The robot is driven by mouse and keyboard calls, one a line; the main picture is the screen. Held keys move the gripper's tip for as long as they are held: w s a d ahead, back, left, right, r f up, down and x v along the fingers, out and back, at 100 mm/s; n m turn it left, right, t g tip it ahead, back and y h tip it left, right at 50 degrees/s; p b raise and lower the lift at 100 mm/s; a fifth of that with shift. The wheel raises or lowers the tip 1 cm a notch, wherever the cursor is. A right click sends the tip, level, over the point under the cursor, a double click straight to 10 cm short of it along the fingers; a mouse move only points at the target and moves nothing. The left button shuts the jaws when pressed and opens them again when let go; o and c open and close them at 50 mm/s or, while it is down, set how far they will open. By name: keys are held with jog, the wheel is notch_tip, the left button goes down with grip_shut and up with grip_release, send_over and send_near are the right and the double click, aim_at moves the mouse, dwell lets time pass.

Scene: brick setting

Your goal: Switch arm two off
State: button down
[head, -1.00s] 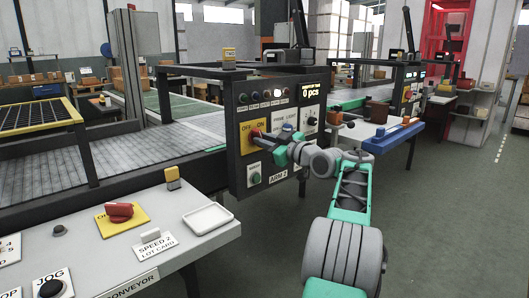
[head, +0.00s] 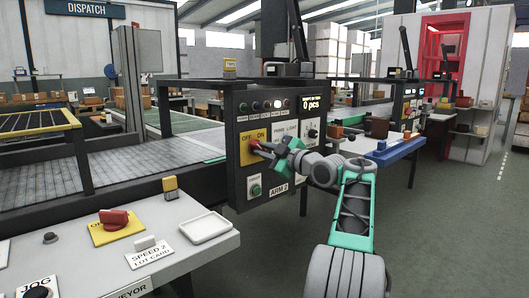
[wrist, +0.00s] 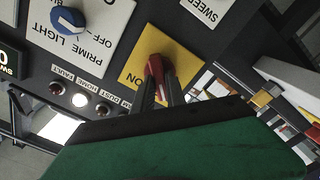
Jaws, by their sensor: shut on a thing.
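The ARM 2 panel (head: 279,189) stands upright in the middle of the head view. On it is a yellow plate (head: 264,134) marked OFF and ON, with a red rotary knob (head: 256,147). My gripper (head: 268,149) is at this knob. In the wrist view, the two dark fingers (wrist: 160,93) are closed on the red knob (wrist: 156,66), one on each side. The yellow plate (wrist: 135,76) surrounds it, and only the ON end of its lettering is legible there. The knob's exact setting is hard to tell because the fingers cover part of it.
A blue PRIME LIGHT knob (wrist: 67,20) sits beside the yellow plate, and a green button (head: 255,190) below it. A row of lamps (head: 267,105) and a display (head: 312,103) are above. Another console (head: 150,250) with its own red knob (head: 114,219) stands at the front left.

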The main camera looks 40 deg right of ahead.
jog(key=c, duration=1.4)
grip_release()
jog(key=shift+o, duration=0.2)
jog(key=s+p, duration=0.1)
jog(key=s, duration=0.6)
jog(key=shift+s, duration=0.4)
jog(key=shift+d, duration=0.2)
